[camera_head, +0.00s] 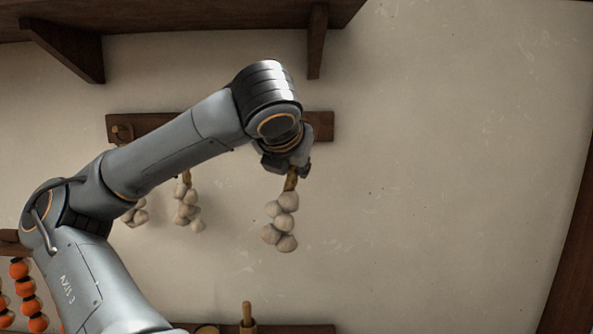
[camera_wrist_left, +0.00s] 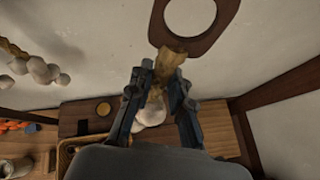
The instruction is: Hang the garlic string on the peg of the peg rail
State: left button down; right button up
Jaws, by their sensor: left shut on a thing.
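My left gripper (camera_head: 289,168) is shut on the braid of a garlic string (camera_head: 282,220), whose pale bulbs hang below it in front of the wall. In the left wrist view the braid (camera_wrist_left: 170,54) passes between the fingers (camera_wrist_left: 159,72). A dark brown ring (camera_wrist_left: 218,30) with a round hole is at the braid's upper end and looks joined to it. The dark wooden peg rail (camera_head: 321,125) is on the wall behind my arm. My arm hides its middle. A peg with a ring on it (camera_head: 122,132) shows at its left end. My right gripper is not in view.
Two other garlic strings, one nearer (camera_head: 187,206) and one partly hidden (camera_head: 135,213), hang left of the held one. A bracketed shelf (camera_head: 180,14) is above. The wall at right is bare.

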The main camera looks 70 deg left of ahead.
pick_arm(q)
jog(key=w+a+f+b, duration=0.1)
jog(key=w+a, duration=0.2)
jog(key=a, duration=0.6)
jog(key=shift+w+f, duration=0.3)
jog(key=shift+w, duration=0.1)
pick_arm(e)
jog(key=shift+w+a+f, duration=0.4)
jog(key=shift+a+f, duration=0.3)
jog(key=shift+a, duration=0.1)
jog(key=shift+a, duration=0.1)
pick_arm(q)
jog(key=c, duration=1.1)
grip_release()
jog(key=shift+c, duration=0.2)
jog(key=v, duration=1.2)
